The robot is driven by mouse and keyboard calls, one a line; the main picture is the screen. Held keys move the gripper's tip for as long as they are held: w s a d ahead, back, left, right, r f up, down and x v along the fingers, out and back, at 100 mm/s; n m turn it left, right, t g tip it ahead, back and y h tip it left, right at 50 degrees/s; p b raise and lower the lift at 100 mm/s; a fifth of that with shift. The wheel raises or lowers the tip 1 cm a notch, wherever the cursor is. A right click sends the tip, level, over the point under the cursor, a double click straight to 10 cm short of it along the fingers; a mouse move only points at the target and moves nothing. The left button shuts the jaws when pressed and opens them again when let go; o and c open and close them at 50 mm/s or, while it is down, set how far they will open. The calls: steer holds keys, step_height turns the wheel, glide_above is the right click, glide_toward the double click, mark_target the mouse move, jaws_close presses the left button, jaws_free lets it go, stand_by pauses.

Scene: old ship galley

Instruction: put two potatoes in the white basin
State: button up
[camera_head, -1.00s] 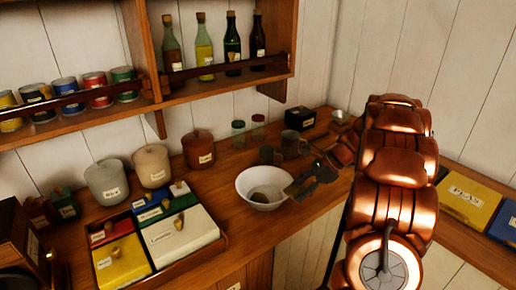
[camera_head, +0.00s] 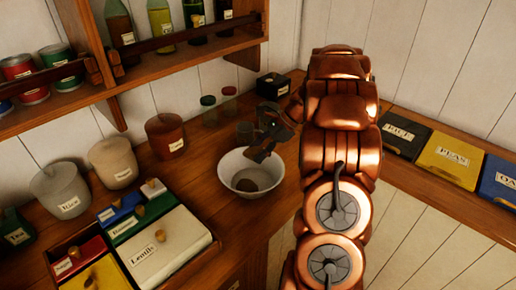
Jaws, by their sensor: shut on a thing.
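The white basin (camera_head: 230,172) stands upright on the wooden counter, left of my arm. A round brown thing that looks like a potato (camera_head: 246,185) lies at the bottom of it. My gripper (camera_head: 259,154) is at the basin's back right rim, with its fingers reaching over the opening. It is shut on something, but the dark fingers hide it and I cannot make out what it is. No other potato can be made out.
Canisters (camera_head: 113,162) and a divided box with labelled lids (camera_head: 165,245) stand to the left. Small jars (camera_head: 209,110), a mug (camera_head: 245,132) and a black box (camera_head: 272,86) stand behind the basin. A shelf with bottles (camera_head: 160,25) overhangs. Labelled boxes (camera_head: 450,160) line the right counter.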

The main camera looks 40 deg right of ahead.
steer(key=shift+f+b, duration=0.85)
steer(key=shift+f, duration=0.8)
steer(key=o, duration=1.3)
steer(key=shift+d+r, duration=0.1)
steer(key=v, duration=1.2)
